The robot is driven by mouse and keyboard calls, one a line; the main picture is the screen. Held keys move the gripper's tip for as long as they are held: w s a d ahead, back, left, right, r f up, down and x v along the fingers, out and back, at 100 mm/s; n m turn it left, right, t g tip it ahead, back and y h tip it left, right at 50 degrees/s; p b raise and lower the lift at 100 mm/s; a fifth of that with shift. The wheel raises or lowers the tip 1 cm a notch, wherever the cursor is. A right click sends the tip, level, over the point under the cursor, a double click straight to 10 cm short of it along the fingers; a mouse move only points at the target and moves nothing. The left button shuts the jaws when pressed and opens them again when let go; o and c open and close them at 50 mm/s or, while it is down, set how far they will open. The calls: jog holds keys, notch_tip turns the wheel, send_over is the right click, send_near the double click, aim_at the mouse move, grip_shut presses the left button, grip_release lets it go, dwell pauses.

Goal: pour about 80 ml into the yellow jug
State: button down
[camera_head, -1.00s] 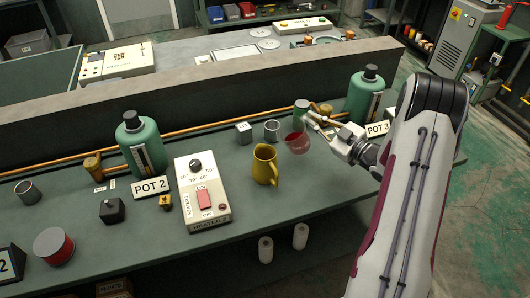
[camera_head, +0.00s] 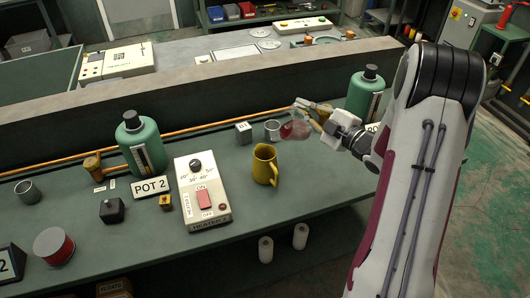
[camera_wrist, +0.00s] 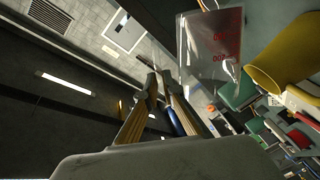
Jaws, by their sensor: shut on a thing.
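The yellow jug (camera_head: 265,164) stands upright on the green bench, its opening up. It also shows at the right of the wrist view (camera_wrist: 288,58). My gripper (camera_head: 316,116) is shut on a clear glass beaker (camera_head: 293,130) with a reddish tint. The beaker is strongly tilted, in the air to the right of the jug and a little above it, apart from it. In the wrist view the beaker (camera_wrist: 210,50) shows red markings, beyond my fingers (camera_wrist: 170,108). I cannot make out the liquid level or any stream.
The heater box (camera_head: 203,190) stands left of the jug. Green bottles stand at the left (camera_head: 141,145) and right (camera_head: 364,97). The bench in front of the jug is clear.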

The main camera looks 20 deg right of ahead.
aim_at(294, 116)
jog(key=shift+s+a+n, duration=0.2)
jog(key=shift+a+n, duration=0.45)
jog(key=shift+n, duration=0.15)
jog(key=shift+s+a+r+n, duration=0.2)
jog(key=shift+a+r+n, duration=0.15)
jog(key=shift+a+n, duration=0.15)
jog(key=shift+s+a+r+n, duration=0.15)
jog(key=shift+a+r+n, duration=0.15)
jog(key=shift+a+n, duration=0.15)
dwell(2.2)
jog(key=shift+w+d+f+m, duration=0.3)
jog(key=shift+d+f+m, duration=0.4)
jog(key=shift+d+m, duration=0.25)
jog(key=shift+w+d+r+m, duration=0.15)
jog(key=shift+d+m, duration=0.25)
jog(key=shift+m, duration=0.2)
jog(key=shift+w+d+f+m, duration=0.1)
jog(key=shift+d+f+m, duration=0.1)
jog(key=shift+d+m, duration=0.15)
jog(key=shift+f+m, duration=0.2)
jog(key=shift+m, duration=0.05)
jog(key=shift+d, duration=0.1)
jog(key=shift+w+d+f+m, duration=0.2)
jog(key=shift+d+f+m, duration=0.35)
jog(key=shift+f+m, duration=0.3)
